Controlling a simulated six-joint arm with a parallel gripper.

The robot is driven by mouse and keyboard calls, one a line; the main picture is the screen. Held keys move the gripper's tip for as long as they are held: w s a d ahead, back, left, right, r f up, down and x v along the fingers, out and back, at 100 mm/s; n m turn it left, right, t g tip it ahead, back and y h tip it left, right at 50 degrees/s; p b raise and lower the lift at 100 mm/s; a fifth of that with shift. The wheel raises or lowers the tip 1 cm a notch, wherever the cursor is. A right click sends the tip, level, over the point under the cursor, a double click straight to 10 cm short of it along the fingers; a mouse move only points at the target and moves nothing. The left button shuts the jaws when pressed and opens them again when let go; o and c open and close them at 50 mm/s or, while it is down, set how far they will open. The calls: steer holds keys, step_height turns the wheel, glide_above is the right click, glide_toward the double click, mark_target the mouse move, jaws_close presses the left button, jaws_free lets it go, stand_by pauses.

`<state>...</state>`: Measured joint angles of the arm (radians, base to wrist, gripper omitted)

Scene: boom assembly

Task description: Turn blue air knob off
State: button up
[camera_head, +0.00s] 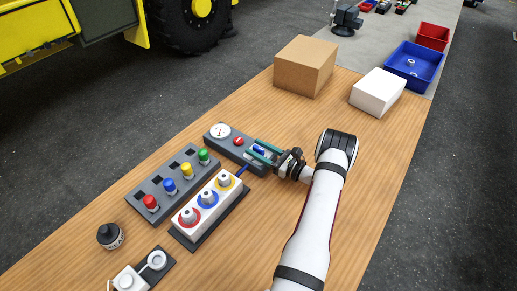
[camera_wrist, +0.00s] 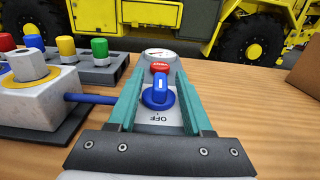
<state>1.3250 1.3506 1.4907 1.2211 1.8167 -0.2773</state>
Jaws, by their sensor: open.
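The blue air knob (camera_wrist: 158,93) sits on a grey panel, with the word OFF printed on the near side of it in the wrist view. It also shows in the head view (camera_head: 259,150), close to my gripper's fingers. My gripper (camera_head: 262,153) has two green fingers, and in the wrist view they stand apart on either side of the knob (camera_wrist: 160,90). They are open. I cannot tell whether either finger touches the knob. The knob's raised grip points roughly along the panel, away from me. A red button (camera_wrist: 160,68) and a round gauge (camera_head: 220,131) are on the same panel.
A white box with ringed knobs (camera_head: 208,203) stands beside the panel, joined by a blue hose (camera_wrist: 90,98). A grey block with several coloured knobs (camera_head: 160,205) is left of it. A cardboard box (camera_head: 304,66) and white box (camera_head: 378,92) stand farther back. The right of the table is clear.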

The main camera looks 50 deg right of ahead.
steer(key=shift+s, duration=0.1)
steer(key=s, duration=1.5)
steer(key=shift+s+d, duration=0.1)
steer(key=shift+s, duration=0.2)
